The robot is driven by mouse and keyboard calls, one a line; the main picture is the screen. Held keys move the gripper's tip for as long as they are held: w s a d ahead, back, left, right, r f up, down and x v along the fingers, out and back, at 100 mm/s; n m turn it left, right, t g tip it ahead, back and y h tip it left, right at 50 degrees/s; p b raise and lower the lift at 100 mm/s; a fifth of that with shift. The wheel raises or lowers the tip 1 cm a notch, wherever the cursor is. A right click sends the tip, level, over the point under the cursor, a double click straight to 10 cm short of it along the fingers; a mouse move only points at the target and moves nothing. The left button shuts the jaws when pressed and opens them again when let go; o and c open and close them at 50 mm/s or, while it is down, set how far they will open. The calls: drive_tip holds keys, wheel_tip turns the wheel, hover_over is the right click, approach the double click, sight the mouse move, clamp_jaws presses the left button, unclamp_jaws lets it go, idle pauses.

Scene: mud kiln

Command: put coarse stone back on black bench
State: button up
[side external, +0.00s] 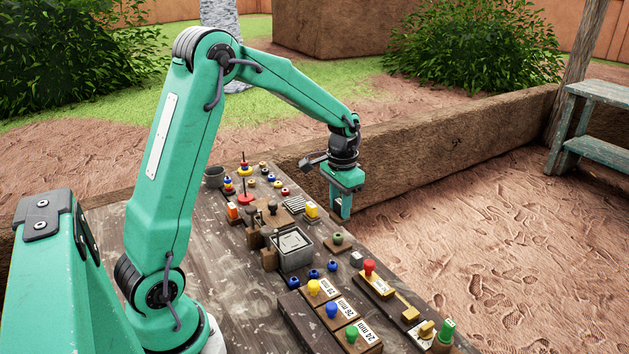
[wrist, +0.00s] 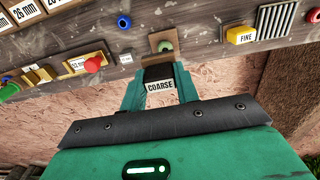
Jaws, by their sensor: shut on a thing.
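My gripper (side external: 346,212) is shut on the coarse stone (wrist: 160,84), a dark block with a white "COARSE" label. In the wrist view its teal fingers (wrist: 158,90) stand on either side of the block. In the side view the stone cannot be made out between the fingers. The gripper hangs just past the workbench's right edge, over the dirt. The dark, weathered wooden workbench (side external: 205,260) lies to its left; I cannot tell whether it is the black bench. A yellow stone marked "FINE" (wrist: 240,35) sits on the workbench and shows in the side view (side external: 312,210).
Near the gripper are a grooved grey plate (side external: 293,204) and a wooden block with a green knob (side external: 338,238). A grey metal box (side external: 292,248) and labelled gauge blocks (side external: 345,318) crowd the workbench. A mud wall (side external: 440,155) runs behind the gripper.

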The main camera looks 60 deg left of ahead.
drive_tip(key=a+f, duration=0.1)
drive_tip(key=a, duration=0.1)
drive_tip(key=a+f, duration=0.2)
drive_tip(key=a, duration=0.1)
drive_tip(key=w+a+f, duration=0.1)
drive_tip(key=a+f, duration=0.1)
drive_tip(key=a, duration=0.1)
drive_tip(key=shift+w+a, duration=0.1)
drive_tip(key=shift+a, duration=0.15)
drive_tip(key=shift+f, duration=0.1)
drive_tip(key=shift+f, duration=1.95)
drive_tip(key=o, duration=0.7)
drive_tip(key=shift+f, duration=0.15)
wheel_tip(320, 180, up, 12)
drive_tip(key=shift+r, duration=0.2)
